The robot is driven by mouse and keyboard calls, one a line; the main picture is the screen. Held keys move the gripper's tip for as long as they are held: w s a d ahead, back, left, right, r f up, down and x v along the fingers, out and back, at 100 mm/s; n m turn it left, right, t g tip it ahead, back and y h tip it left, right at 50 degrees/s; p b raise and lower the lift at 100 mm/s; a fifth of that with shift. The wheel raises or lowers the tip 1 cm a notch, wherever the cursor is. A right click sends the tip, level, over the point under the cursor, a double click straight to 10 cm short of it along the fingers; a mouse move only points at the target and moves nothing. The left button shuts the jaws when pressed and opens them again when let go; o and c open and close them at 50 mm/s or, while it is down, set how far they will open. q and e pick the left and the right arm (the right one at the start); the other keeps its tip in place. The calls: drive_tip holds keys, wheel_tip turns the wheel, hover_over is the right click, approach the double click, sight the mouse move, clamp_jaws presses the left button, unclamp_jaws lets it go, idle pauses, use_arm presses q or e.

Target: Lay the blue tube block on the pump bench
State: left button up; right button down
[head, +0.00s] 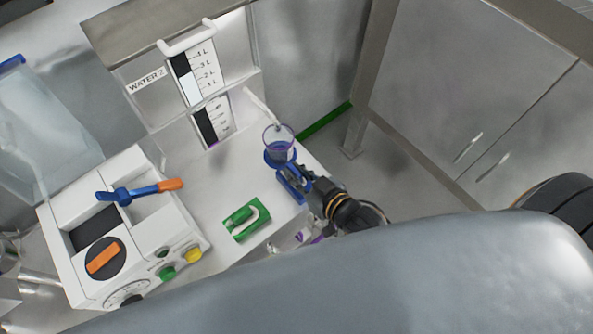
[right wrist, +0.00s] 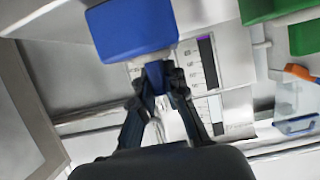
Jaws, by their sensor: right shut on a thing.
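My right gripper (head: 296,184) is shut on a blue block (right wrist: 132,30) by a narrow blue stem between its fingertips. In the head view the blue block (head: 279,159) is at the far right edge of the white bench (head: 205,178); I cannot tell if it touches it. A clear cup with a purple rim (head: 279,132) overlaps it; whether they are joined is unclear. A green block with a pale tube (head: 246,219) lies on the bench to the left of the gripper. My left gripper is not in view.
A white pump (head: 125,228) with an orange knob and a blue-and-orange lever (head: 140,191) fills the bench's left side. Bare bench lies between pump and green block. Steel cabinets (head: 465,90) stand right.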

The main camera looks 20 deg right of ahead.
drive_tip(key=c, duration=1.4)
unclamp_jaws()
drive_tip(key=shift+f, duration=0.1)
drive_tip(key=shift+s+d+r, duration=0.15)
drive_tip(key=shift+s+r, duration=0.05)
drive_tip(key=shift+s, duration=0.1)
drive_tip(key=b+v, duration=0.1)
drive_tip(key=v, duration=1)
drive_tip(key=shift+s+d+r, duration=0.1)
drive_tip(key=shift+r, duration=0.1)
